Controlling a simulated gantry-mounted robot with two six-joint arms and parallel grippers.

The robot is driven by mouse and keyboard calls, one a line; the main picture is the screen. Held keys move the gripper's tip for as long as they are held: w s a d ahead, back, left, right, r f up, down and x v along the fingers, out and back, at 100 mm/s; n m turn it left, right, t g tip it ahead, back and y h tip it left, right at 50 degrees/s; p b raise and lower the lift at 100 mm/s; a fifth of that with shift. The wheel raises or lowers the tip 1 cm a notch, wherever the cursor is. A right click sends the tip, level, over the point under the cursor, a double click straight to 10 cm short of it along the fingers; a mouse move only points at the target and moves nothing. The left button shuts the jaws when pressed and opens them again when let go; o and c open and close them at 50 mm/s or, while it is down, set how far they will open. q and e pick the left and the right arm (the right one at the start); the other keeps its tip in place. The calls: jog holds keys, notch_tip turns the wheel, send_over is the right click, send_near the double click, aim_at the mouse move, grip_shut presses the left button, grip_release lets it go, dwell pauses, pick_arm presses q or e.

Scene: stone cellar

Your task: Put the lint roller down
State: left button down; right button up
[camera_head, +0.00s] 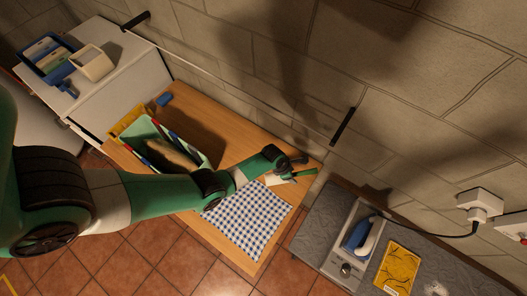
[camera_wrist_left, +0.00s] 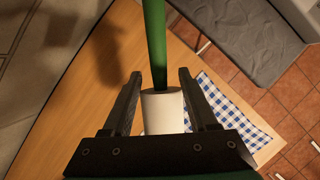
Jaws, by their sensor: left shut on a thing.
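The lint roller has a white roll and a green handle. In the head view its green handle (camera_head: 304,173) shows just past my left gripper (camera_head: 289,166), over the right end of the wooden table (camera_head: 200,108). In the left wrist view the white roll (camera_wrist_left: 162,113) sits between the two dark fingers of my left gripper (camera_wrist_left: 159,78), which is shut on it, and the handle points away. I cannot tell whether the roller touches the table. My right gripper is in neither view.
A blue checked cloth (camera_head: 248,219) lies on the table's front part. A green-sided bin (camera_head: 146,131) stands at the table's left. A grey ironing surface (camera_head: 326,204) with a blue iron (camera_head: 358,238) and yellow packet (camera_head: 398,268) is at the right. The stone wall rises behind.

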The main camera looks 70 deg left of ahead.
pick_arm(q)
jog(key=shift+f, duration=0.2)
jog(key=a+f+b, duration=0.3)
jog(key=a, duration=0.1)
jog(key=a+f+b, duration=0.3)
jog(key=a+b, duration=0.1)
jog(key=a+f+b, duration=0.2)
jog(key=a+b, duration=0.2)
jog(key=shift+s+a+f, duration=0.15)
jog(key=shift+s+f, duration=0.1)
jog(key=shift+f, duration=0.15)
jog(key=shift+a+f+b, duration=0.1)
jog(key=shift+a+b, duration=0.2)
jog(key=shift+b, duration=0.05)
jog(key=shift+a, duration=0.1)
